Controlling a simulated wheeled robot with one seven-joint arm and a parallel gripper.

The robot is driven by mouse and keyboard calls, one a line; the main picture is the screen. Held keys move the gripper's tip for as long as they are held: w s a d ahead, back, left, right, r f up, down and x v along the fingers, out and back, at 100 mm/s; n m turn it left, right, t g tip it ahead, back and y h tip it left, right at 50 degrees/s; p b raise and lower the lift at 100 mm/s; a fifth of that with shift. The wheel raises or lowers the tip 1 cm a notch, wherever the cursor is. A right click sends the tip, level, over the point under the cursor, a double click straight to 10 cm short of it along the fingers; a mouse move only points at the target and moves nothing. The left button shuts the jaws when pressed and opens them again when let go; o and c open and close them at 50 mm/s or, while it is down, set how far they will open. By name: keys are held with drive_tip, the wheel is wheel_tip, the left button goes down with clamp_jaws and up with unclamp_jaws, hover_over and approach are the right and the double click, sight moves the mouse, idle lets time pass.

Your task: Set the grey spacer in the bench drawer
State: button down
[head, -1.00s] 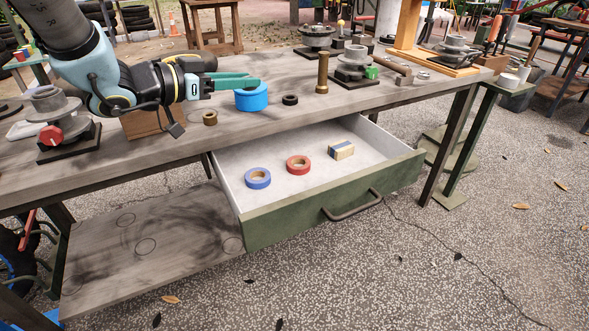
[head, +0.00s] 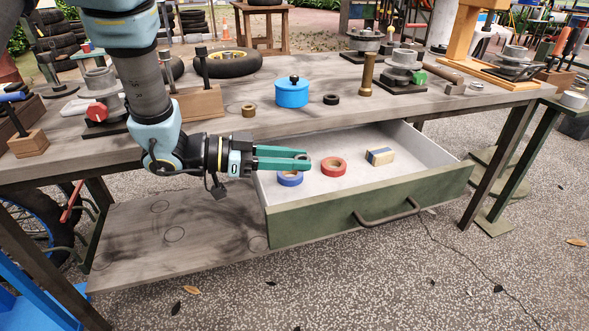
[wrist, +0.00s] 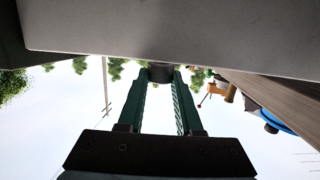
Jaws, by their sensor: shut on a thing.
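My gripper (head: 306,161) reaches in level from the left over the left part of the open bench drawer (head: 360,205). Its green fingers are shut on the grey spacer, a small dark grey round piece at the fingertips in the wrist view (wrist: 160,73). In the head view only a small bit of the spacer shows between the tips. The spacer appears held above the drawer floor; the exact height is hard to tell. In the drawer lie a blue tape roll (head: 290,179), partly hidden by the fingers, a red tape roll (head: 333,167) and a tan and blue block (head: 380,156).
On the bench (head: 215,128) behind stand a blue lidded pot (head: 292,93), a black ring (head: 331,99), a brass ring (head: 249,110) and a brass post (head: 367,75). The drawer floor is bare behind the rolls and in front of the block.

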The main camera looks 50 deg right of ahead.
drive_tip(key=shift+f, duration=1.05)
drive_tip(key=shift+f+b, duration=0.35)
drive_tip(key=shift+f, duration=0.3)
drive_tip(key=c, duration=0.6)
unclamp_jaws()
drive_tip(key=shift+r, duration=0.25)
drive_tip(key=v, duration=0.8)
drive_tip(key=p+v, duration=0.1)
drive_tip(key=v, duration=0.3)
drive_tip(key=shift+r, duration=0.45)
